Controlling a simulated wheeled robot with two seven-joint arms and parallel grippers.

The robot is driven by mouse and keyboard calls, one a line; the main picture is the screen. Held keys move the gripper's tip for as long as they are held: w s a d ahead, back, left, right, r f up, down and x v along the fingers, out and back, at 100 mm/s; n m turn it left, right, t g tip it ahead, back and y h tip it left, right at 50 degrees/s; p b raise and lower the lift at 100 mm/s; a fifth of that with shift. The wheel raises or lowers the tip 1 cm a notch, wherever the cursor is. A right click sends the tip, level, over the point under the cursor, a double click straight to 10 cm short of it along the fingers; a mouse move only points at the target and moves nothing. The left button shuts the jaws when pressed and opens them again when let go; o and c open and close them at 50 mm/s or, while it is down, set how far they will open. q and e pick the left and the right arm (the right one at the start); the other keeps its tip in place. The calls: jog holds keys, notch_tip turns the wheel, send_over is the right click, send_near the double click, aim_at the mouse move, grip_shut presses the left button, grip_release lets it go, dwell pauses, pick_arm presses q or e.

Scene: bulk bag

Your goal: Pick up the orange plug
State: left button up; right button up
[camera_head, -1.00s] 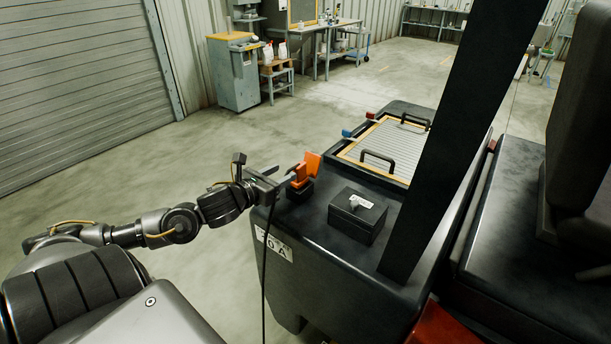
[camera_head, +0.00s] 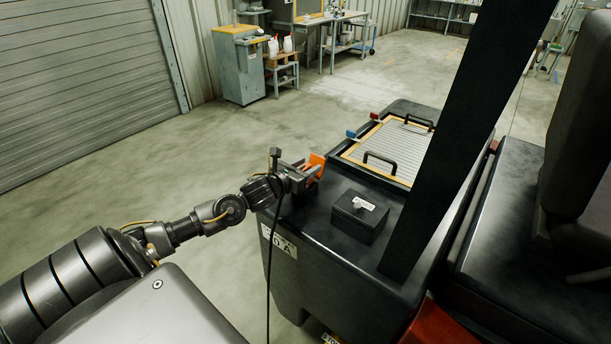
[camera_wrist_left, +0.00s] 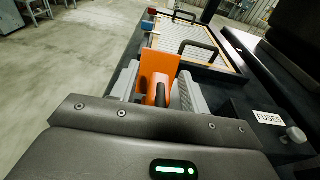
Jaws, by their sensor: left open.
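The orange plug (camera_head: 316,161) stands at the near left corner of the dark vehicle's top, partly hidden behind my left gripper (camera_head: 303,172) in the head view. In the left wrist view the orange plug (camera_wrist_left: 158,66) is upright, with a dark rounded part in front of it. My left gripper (camera_wrist_left: 153,92) is open, with one grey finger on each side of the plug. I cannot tell whether either finger touches it. My right gripper is not in view.
A black box labelled FUSES (camera_head: 359,215) with a pale knob sits right of the plug. A ribbed panel with black handles (camera_head: 393,148) lies farther back. A dark slanted post (camera_head: 465,130) rises at right. A black cable (camera_head: 269,270) hangs below my left wrist.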

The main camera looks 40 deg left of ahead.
pick_arm(q)
jog(key=shift+w+f, duration=0.15)
jog(key=shift+w, duration=0.45)
grip_shut()
notch_tip(320, 180, up, 10)
jog(key=shift+r+b, duration=0.1)
jog(key=shift+b, duration=1.1)
